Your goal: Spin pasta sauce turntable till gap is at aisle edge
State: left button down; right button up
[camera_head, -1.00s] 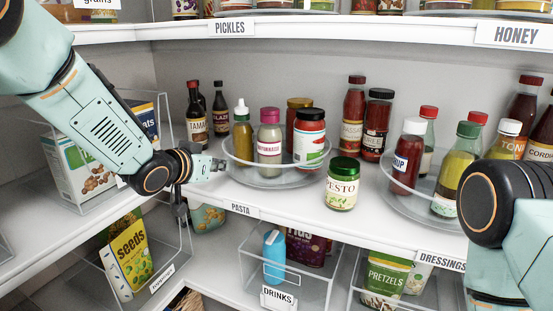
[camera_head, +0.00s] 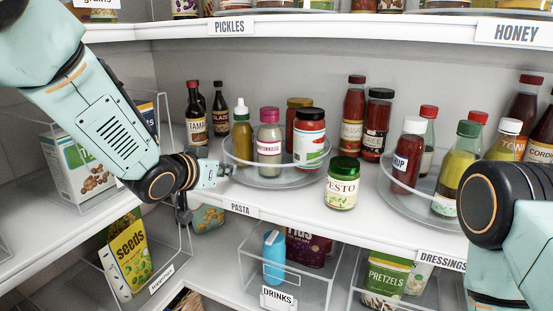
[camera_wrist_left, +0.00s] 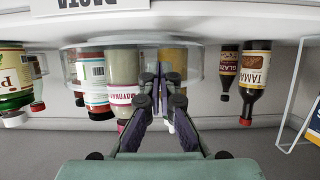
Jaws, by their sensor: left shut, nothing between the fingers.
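The pasta turntable (camera_head: 262,183) is a clear round tray with a raised rim on the middle shelf, behind the PASTA label (camera_head: 240,209). It carries an amber bottle with a white cap (camera_head: 242,135), a pink-capped mayonnaise bottle (camera_head: 269,145), a black-lidded red jar (camera_head: 309,135) and a jar behind. A green-lidded pesto jar (camera_head: 342,185) stands on the shelf, outside the tray. My left gripper (camera_head: 228,171) is shut and empty at the tray's left front rim; I cannot tell if it touches. Its fingertips (camera_wrist_left: 161,78) overlap the tray in the upside-down wrist view. My right gripper is out of view.
Dark sauce bottles (camera_head: 196,115) stand left of the turntable, and tall red sauce bottles (camera_head: 353,115) at its right rear. A second turntable (camera_head: 400,207) with bottles is at right. Bare shelf (camera_head: 295,205) lies in front of the turntable.

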aim_at(246, 171)
pick_arm(q)
jog(key=shift+s+d, duration=0.35)
jog(key=shift+d, duration=0.3)
jog(key=shift+s+d+r, duration=0.1)
jog(key=shift+s+d, duration=0.1)
jog(key=shift+d, duration=0.35)
jog(key=shift+s+d+r, duration=0.1)
jog(key=shift+s+d, duration=0.1)
jog(key=shift+d, duration=0.3)
